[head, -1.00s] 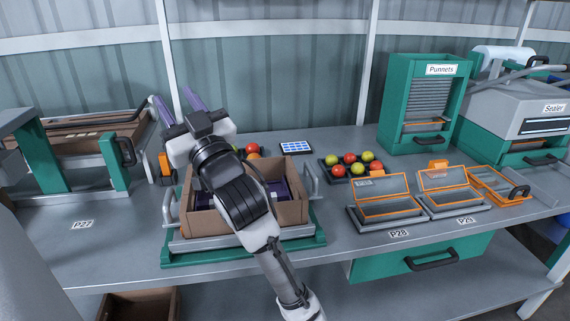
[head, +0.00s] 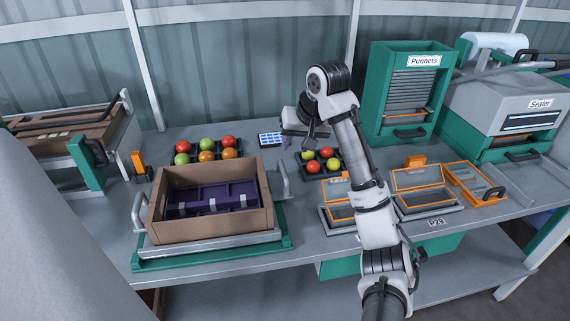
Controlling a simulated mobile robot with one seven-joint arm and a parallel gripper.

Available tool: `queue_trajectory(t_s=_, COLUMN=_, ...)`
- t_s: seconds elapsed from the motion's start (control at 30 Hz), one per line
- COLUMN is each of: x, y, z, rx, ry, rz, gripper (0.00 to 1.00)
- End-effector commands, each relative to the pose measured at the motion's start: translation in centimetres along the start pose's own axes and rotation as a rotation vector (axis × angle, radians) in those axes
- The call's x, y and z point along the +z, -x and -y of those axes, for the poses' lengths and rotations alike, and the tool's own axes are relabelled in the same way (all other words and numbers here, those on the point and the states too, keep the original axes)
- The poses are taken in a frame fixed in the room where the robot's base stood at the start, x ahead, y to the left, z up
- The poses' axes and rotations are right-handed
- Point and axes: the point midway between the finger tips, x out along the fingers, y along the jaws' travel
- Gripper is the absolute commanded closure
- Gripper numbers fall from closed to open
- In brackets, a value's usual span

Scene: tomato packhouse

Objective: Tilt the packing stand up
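The packing stand (head: 211,262) is at the left front of the bench, with a green base, grey cradle and side handles. An open brown cardboard box (head: 215,228) sits in it, holding purple trays (head: 195,197) with white clips. The cradle lies low over the base; I cannot tell whether it has a slight tilt. My gripper (head: 291,142) is right of and behind the stand, apart from it, above the bench near a blue-screened tablet.
Two trays of tomatoes stand behind the box (head: 230,153) and right of my gripper (head: 312,168). An orange lever (head: 139,162) stands left of the box. Orange-framed punnet holders (head: 428,203), a punnet dispenser (head: 379,107) and a sealer (head: 496,112) fill the right side.

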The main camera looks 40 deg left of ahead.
Motion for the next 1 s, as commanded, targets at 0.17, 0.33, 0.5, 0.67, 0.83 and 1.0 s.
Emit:
queue_trajectory(t_s=0.17, x=0.0, y=-4.0, z=0.1, rx=-0.004, ry=0.000, rz=0.002, gripper=0.62)
queue_trajectory(t_s=0.33, x=-0.1, y=-7.3, z=0.1, rx=-0.001, ry=0.000, rz=0.000, gripper=0.62)
queue_trajectory(t_s=0.5, x=-0.1, y=-9.8, z=0.1, rx=-0.001, ry=0.000, rz=-0.001, gripper=0.62)
queue_trajectory(t_s=0.67, x=-0.1, y=-10.9, z=0.1, rx=0.000, ry=0.001, rz=-0.004, gripper=0.62)
queue_trajectory(t_s=0.83, x=-0.1, y=-11.1, z=0.0, rx=0.000, ry=0.001, rz=-0.004, gripper=0.62)
queue_trajectory(t_s=1.0, x=-0.1, y=-11.1, z=0.1, rx=0.000, ry=0.001, rz=-0.004, gripper=0.67)
